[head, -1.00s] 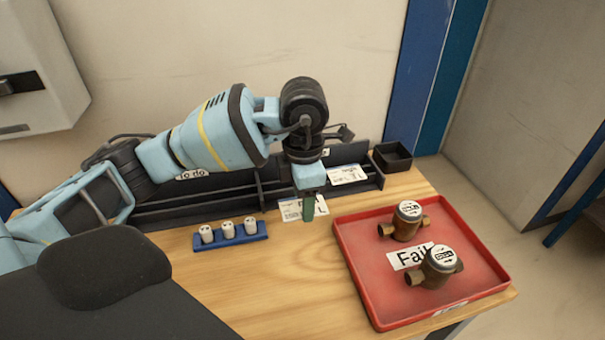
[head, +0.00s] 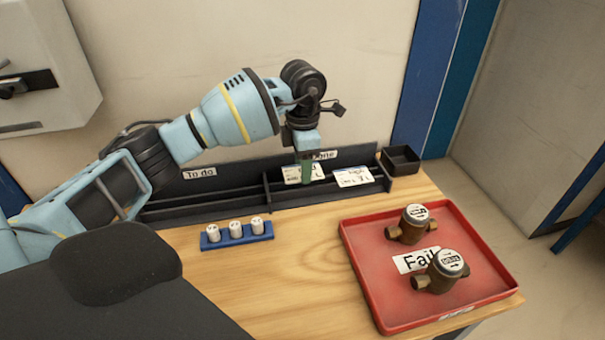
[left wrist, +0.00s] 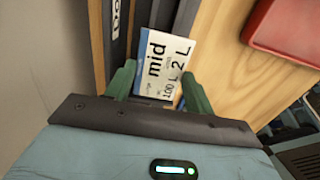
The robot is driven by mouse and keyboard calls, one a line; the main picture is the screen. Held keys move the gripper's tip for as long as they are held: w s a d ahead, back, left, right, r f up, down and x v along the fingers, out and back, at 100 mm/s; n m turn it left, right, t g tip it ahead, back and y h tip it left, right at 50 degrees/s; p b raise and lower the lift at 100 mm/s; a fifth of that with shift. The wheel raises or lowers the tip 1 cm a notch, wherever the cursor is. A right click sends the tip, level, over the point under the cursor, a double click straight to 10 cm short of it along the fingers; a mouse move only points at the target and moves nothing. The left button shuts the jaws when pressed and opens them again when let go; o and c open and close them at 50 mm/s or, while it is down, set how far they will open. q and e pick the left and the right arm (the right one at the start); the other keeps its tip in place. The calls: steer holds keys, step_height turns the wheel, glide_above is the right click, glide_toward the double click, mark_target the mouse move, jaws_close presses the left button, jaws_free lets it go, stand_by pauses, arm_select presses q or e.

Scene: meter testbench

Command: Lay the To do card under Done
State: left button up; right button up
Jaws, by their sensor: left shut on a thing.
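The held card (head: 291,174) is white with a blue edge; in the left wrist view the card (left wrist: 163,62) reads "mid", "2 L" and "100 L". My left gripper (head: 306,180) is shut on it, its green fingers also showing in the left wrist view (left wrist: 160,88). The card is at the Done side of the black rack (head: 220,205); whether it touches the rack is unclear. The Done label (head: 326,155) is partly hidden by my gripper. Another white card (head: 353,177) lies to the right on the Done side. The To do label (head: 199,172) marks the left side, where no card shows.
A blue holder (head: 240,239) with three white cylinders stands before the rack. A red Fail tray (head: 375,300) with two brass meters (head: 413,224) (head: 442,270) fills the right. A small black box (head: 400,159) stands at the rack's right end. Bare wood lies between.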

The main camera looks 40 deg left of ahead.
arm_select(q)
steer(key=shift+f, duration=1.75)
steer(key=shift+f, duration=0.2)
steer(key=o, duration=0.7)
steer(key=shift+c, duration=0.2)
step_height(320, 180, up, 12)
steer(key=shift+r, duration=0.25)
steer(key=shift+f, duration=0.1)
